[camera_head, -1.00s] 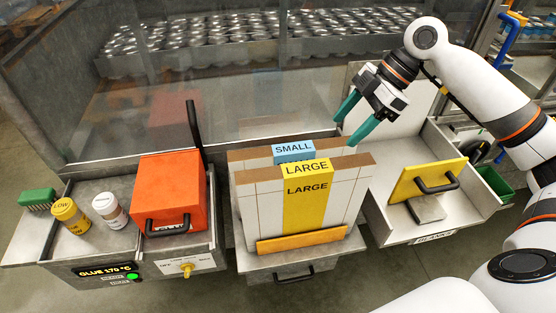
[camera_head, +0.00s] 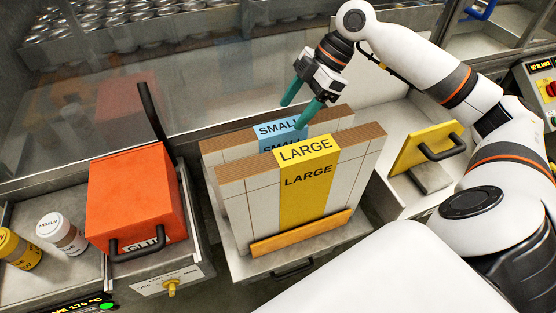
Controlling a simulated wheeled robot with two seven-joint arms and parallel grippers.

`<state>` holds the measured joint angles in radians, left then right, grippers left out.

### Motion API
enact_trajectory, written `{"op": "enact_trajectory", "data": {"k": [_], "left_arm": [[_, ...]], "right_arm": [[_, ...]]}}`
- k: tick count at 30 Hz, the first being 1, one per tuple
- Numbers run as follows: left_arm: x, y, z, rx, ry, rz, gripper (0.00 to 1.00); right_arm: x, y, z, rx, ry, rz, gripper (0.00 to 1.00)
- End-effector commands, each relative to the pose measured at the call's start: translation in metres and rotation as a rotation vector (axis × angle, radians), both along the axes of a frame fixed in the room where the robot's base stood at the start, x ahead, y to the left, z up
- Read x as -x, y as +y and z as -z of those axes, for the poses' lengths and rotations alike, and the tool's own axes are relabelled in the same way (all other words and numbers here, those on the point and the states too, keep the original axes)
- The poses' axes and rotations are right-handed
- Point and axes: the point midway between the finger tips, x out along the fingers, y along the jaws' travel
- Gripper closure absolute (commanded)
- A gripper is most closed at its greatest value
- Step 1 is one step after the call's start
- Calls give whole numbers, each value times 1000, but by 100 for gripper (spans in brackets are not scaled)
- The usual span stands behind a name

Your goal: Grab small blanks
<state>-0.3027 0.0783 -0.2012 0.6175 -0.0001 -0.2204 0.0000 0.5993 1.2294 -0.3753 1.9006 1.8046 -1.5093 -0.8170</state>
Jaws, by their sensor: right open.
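The small blanks (camera_head: 275,130) are a stack of white cardboard with brown edges and a blue SMALL label, standing upright in a metal holder behind the large blanks. The large blanks (camera_head: 345,175) carry a yellow LARGE label and hide most of the small stack. My right gripper (camera_head: 297,112) has teal fingers spread apart and empty. It is over the back of the small blanks; one fingertip overlaps the blue label in the picture, and I cannot tell whether it touches. My left gripper is not in view.
An orange glue box (camera_head: 138,200) with a black handle stands left of the blanks. A white-lidded jar (camera_head: 60,235) and a yellow bottle (camera_head: 15,250) are farther left. An open tray (camera_head: 408,190) with a yellow handled plate (camera_head: 428,148) is at right. A clear panel rises behind.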

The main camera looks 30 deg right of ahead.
Motion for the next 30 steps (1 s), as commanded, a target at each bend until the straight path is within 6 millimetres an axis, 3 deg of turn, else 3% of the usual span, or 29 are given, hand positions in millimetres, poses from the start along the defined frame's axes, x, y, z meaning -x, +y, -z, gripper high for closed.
{"op": "enact_trajectory", "data": {"k": [21, 28, 30], "left_arm": [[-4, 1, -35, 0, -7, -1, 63], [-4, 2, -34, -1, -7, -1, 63], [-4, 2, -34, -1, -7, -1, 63]], "right_arm": [[-12, 44, 70, 0, 0, 0, 38], [-13, 45, 73, 1, -2, 0, 38], [-13, 44, 73, 1, -2, 0, 46]]}}
